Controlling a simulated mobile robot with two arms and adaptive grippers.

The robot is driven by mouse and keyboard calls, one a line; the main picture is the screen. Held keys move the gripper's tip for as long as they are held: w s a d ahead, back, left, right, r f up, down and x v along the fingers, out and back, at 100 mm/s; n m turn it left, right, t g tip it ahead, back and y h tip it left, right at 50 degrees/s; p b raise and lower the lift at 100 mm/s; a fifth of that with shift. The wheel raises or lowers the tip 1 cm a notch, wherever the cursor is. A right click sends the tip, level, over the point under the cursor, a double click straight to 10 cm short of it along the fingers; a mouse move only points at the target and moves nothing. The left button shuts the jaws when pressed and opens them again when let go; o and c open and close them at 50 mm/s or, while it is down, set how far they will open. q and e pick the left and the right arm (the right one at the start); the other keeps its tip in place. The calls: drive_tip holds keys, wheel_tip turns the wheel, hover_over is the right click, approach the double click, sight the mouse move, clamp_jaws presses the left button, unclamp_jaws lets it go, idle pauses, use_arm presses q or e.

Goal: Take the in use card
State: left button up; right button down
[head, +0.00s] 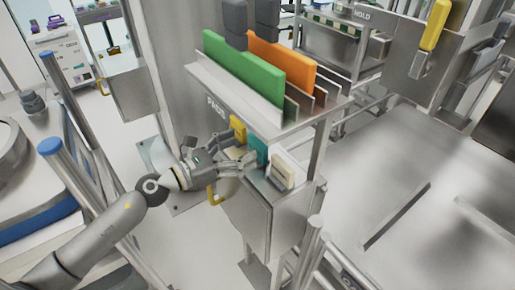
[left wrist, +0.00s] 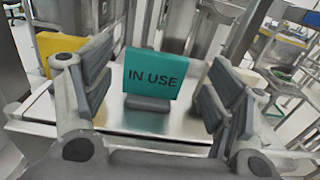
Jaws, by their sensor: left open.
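The teal in use card (left wrist: 155,72) stands upright on a small grey foot in the left wrist view, with "IN USE" facing me. In the head view the in use card (head: 258,147) is on the small metal stand, partly hidden by my gripper. My left gripper (head: 246,161) is open at the near side of the card. In the left wrist view its fingers (left wrist: 160,85) appear to left and right of the card, with a gap on both sides. Neither finger appears to touch it. My right gripper is in neither view.
A yellow card (head: 238,127) and a cream card (head: 283,173) stand on either side of the teal card. A metal shelf (head: 225,99) with green (head: 243,70) and orange (head: 280,64) boards hangs just above. A metal post and rails are close by.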

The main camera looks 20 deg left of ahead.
sight(255, 143)
use_arm(q)
drive_tip(key=shift+w+d, duration=0.2)
drive_tip(key=shift+w, duration=0.1)
drive_tip(key=shift+w+d, duration=0.2)
drive_tip(key=shift+w, duration=0.1)
drive_tip(key=p+x, duration=0.1)
drive_tip(key=x, duration=0.1)
drive_tip(key=p+x, duration=0.1)
drive_tip(key=x, duration=0.1)
drive_tip(key=shift+f, duration=0.4)
drive_tip(key=shift+w+d+f, duration=0.1)
drive_tip(key=shift+w+d, duration=0.15)
drive_tip(key=shift+w, duration=0.05)
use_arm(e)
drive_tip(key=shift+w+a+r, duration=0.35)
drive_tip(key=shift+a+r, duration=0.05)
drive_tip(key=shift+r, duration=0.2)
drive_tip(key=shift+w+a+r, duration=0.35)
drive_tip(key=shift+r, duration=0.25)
use_arm(q)
drive_tip(key=shift+s, duration=0.1)
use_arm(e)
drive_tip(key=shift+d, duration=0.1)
use_arm(q)
drive_tip(key=c, duration=0.8)
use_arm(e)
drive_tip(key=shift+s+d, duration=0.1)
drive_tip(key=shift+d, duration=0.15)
